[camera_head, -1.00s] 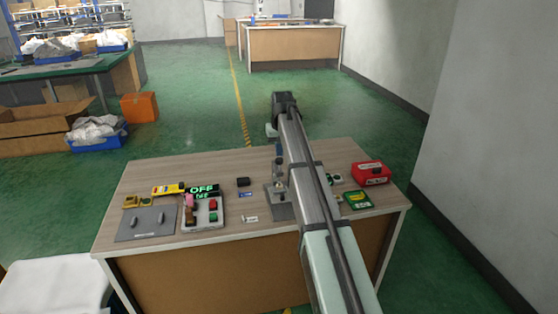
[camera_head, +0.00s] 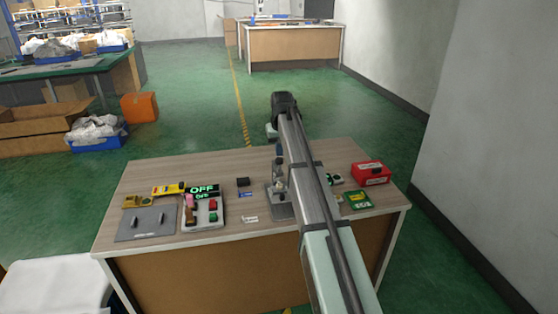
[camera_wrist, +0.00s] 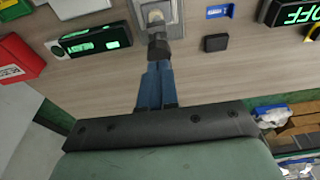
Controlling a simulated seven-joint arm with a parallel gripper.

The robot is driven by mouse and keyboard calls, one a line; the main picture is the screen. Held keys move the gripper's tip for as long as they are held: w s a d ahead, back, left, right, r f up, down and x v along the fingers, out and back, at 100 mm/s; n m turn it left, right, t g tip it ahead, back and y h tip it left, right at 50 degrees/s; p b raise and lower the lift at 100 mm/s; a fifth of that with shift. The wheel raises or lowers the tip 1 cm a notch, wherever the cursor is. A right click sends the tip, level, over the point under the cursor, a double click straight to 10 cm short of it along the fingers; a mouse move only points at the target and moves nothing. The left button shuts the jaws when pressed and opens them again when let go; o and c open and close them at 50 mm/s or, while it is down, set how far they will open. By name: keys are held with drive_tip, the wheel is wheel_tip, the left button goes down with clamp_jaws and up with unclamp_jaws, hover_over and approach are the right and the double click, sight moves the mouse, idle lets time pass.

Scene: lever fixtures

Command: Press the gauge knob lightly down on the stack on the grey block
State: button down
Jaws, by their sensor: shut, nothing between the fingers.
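My gripper (camera_wrist: 157,72) is shut, its blue fingers pressed together with nothing between them. In the wrist view, a dark cylindrical piece (camera_wrist: 158,47), perhaps the gauge knob, is in line with the fingertips; I cannot tell if they touch. Beyond it is a grey base plate (camera_wrist: 176,8) with a pale round part (camera_wrist: 155,16). In the head view, the grey fixture (camera_head: 281,211) stands on the table just left of my arm, with a metal upright on it. My arm partly hides it. The stack cannot be made out clearly.
A small black block (camera_head: 243,182) and a panel with an OFF display (camera_head: 203,189) stand left of the fixture. A grey plate with two pegs (camera_head: 147,223) is farther left. A red box (camera_head: 371,173) and a green card (camera_head: 357,200) are to the right.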

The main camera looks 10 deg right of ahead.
drive_tip(key=shift+f, duration=1.45)
idle(1.5)
idle(0.6)
wheel_tip(320, 180, up, 10)
idle(1.3)
